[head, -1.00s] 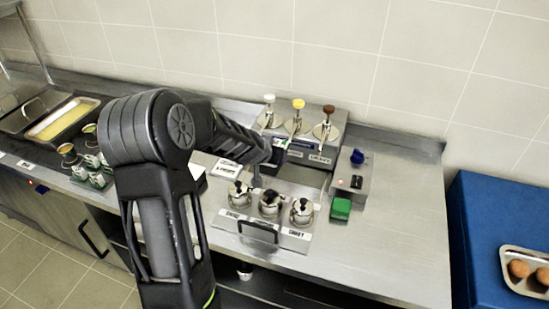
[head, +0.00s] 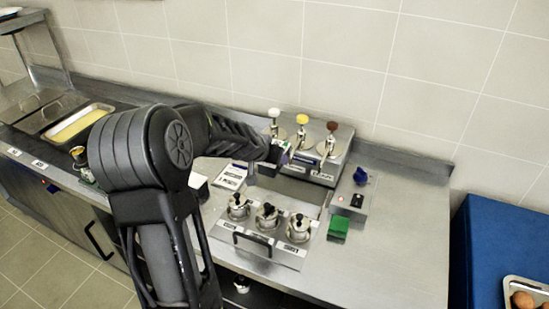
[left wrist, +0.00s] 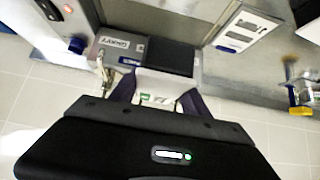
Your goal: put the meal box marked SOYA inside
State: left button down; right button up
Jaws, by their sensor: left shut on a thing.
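My left gripper (left wrist: 156,98) is shut on a small white box (left wrist: 165,84) with a green mark on its label. The lettering on it is too blurred to read. In the head view the gripper (head: 277,154) and the box (head: 284,148) are above the counter, in front of the pump dispenser (head: 325,163). A dark rectangular area (left wrist: 165,57) lies just beyond the box in the left wrist view; I cannot tell whether it is an opening. My right gripper is not in view.
Three lidded steel pots (head: 267,217) stand in a labelled holder in front. A control box (head: 350,203) with a blue knob and a green block (head: 338,228) are to the right. A white card (head: 231,177) lies to the left. The counter's right end is clear.

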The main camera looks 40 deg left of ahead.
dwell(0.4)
pick_arm(q)
jog(key=d+f+m+h+b, duration=0.1)
jog(key=d+f, duration=0.1)
jog(key=d, duration=0.8)
jog(key=d+f+m+h+b, duration=0.1)
jog(key=d+f+b, duration=0.1)
jog(key=d, duration=0.9)
jog(key=d+f+m+b, duration=0.1)
jog(key=d+f, duration=0.2)
jog(key=d, duration=0.8)
jog(key=shift+s+d+f+m+h, duration=0.15)
jog(key=shift+s+f+m+h, duration=0.15)
jog(key=shift+s+h, duration=0.15)
